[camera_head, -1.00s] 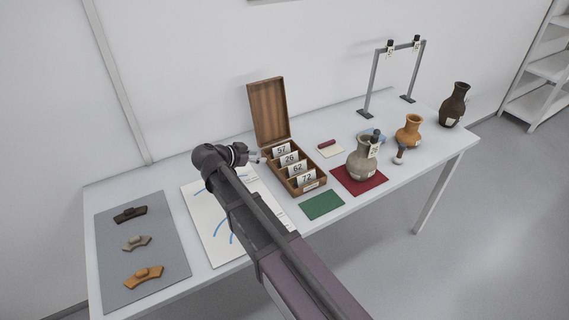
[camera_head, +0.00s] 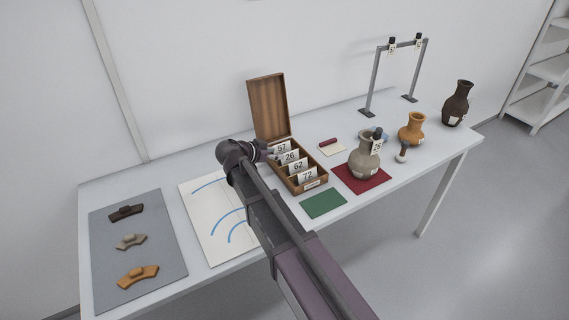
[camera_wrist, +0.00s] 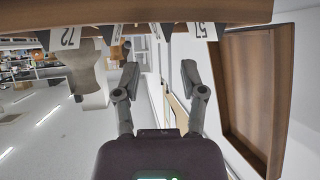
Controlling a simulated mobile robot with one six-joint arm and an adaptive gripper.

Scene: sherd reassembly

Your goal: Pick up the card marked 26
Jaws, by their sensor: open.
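The card marked 26 (camera_head: 290,157) stands upright in the open wooden card box (camera_head: 311,186), between the cards marked 57 (camera_head: 283,147) and 62 (camera_head: 298,167). The card marked 72 (camera_head: 308,176) is nearest the front. My gripper (camera_head: 271,154) is at the left side of the box, close to cards 57 and 26. In the wrist view my gripper (camera_wrist: 160,70) is open, with nothing between its fingers. That view is upside down; card 57 (camera_wrist: 201,30) and card 72 (camera_wrist: 68,38) are readable at the top, and the cards between them appear nearly edge-on.
The box's raised lid (camera_head: 268,108) stands behind the cards. A grey jug (camera_head: 363,161) stands on a red mat (camera_head: 377,184) to the right, and a green mat (camera_head: 323,203) lies in front. Sherds lie on a grey mat (camera_head: 150,250) at the left.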

